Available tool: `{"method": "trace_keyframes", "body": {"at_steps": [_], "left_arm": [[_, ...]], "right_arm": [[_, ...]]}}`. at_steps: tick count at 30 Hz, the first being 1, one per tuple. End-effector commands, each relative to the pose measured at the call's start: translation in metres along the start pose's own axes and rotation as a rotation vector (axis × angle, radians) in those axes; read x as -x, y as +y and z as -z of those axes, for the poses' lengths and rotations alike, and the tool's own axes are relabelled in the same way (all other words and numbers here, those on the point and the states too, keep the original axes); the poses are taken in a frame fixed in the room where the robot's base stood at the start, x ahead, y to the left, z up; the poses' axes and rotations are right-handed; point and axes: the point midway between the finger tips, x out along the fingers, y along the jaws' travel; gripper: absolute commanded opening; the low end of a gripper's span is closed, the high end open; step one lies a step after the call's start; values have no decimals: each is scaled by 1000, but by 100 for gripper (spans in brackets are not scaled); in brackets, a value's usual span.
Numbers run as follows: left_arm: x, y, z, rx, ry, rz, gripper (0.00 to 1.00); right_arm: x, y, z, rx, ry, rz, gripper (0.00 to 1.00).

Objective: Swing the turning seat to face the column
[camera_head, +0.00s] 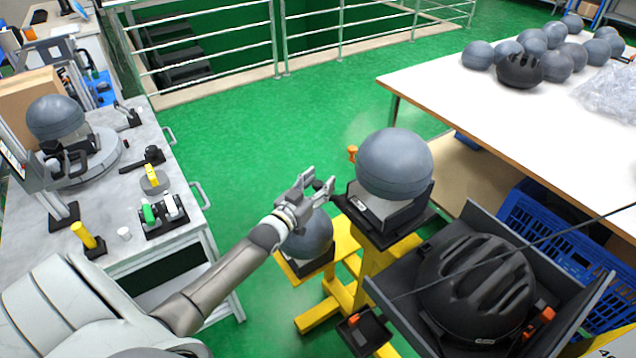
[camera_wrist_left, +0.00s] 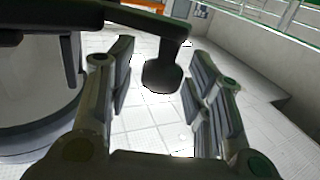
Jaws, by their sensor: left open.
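A black seat (camera_head: 405,222) on a yellow stand carries a grey headform (camera_head: 394,163). I take it to be the turning seat. My left gripper (camera_head: 318,186) is just left of this seat, open, with its fingers pointing toward it. In the left wrist view, a dark arm with a rounded black knob (camera_wrist_left: 162,76) shows between the open fingers; I cannot tell whether they touch it. A large grey rounded body (camera_wrist_left: 35,110) fills the left of that view. I cannot tell which part is the column. My right gripper is not in view.
A lower grey headform (camera_head: 308,238) sits below my left gripper. A black helmet (camera_head: 476,288) lies in a dark tray at lower right. A bench (camera_head: 185,215) with tools stands left, a white table (camera_head: 450,100) with several headforms right.

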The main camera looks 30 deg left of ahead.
Motion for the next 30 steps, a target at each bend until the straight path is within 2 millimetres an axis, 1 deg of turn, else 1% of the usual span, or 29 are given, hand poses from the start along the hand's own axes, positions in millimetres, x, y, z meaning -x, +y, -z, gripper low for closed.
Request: {"method": "trace_keyframes", "body": {"at_steps": [5, 8, 16, 24, 30], "left_arm": [[0, 0, 0, 0, 0, 0, 47], [0, 0, 0, 0, 0, 0, 35], [0, 0, 0, 0, 0, 0, 0], [1, 0, 0, 1, 0, 3, 0], [5, 2, 2, 5, 0, 30, 0]], "right_arm": [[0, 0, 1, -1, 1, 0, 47], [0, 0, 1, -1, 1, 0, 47], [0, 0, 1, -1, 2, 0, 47], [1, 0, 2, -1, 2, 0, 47], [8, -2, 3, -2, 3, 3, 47]]}}
